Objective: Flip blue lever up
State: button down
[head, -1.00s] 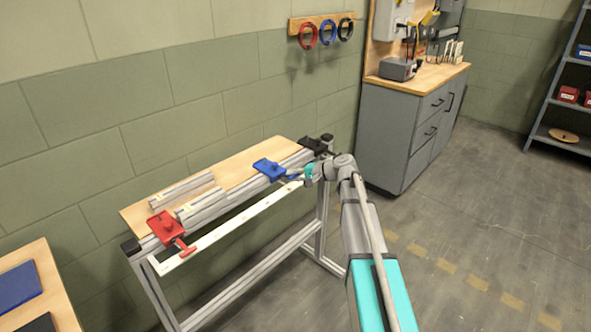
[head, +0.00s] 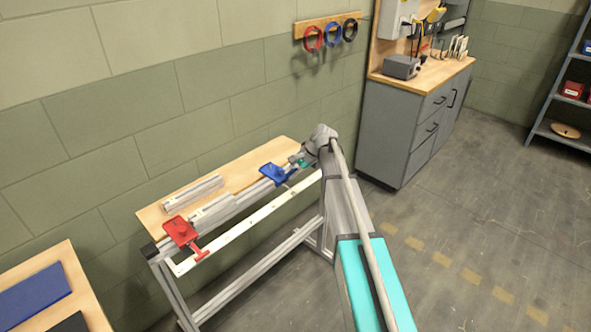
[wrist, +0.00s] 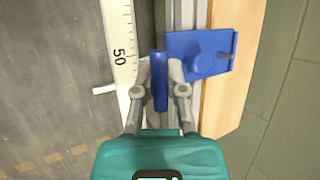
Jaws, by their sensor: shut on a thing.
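The blue lever (head: 274,172) is mounted on the metal rail at the far right part of the bench. In the wrist view its flat blue base plate (wrist: 218,52) lies right of the fingers, and its narrow blue handle (wrist: 160,85) stands between them. My gripper (wrist: 160,72) is shut on this handle, one finger on each side. In the head view my gripper (head: 296,164) is small beside the lever, and the grip itself is too small to make out.
A red lever (head: 181,231) sits at the near left end of the same bench (head: 154,217). A white ruler strip (head: 252,220) runs along the front edge; it shows left of the fingers in the wrist view. The wall stands close behind.

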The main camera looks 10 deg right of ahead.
jog(key=shift+w+a+r+g+h+p, duration=0.2)
jog(key=shift+w+g+h+p, duration=0.1)
jog(key=shift+g+p, duration=0.1)
jog(key=c, duration=1)
grip_release()
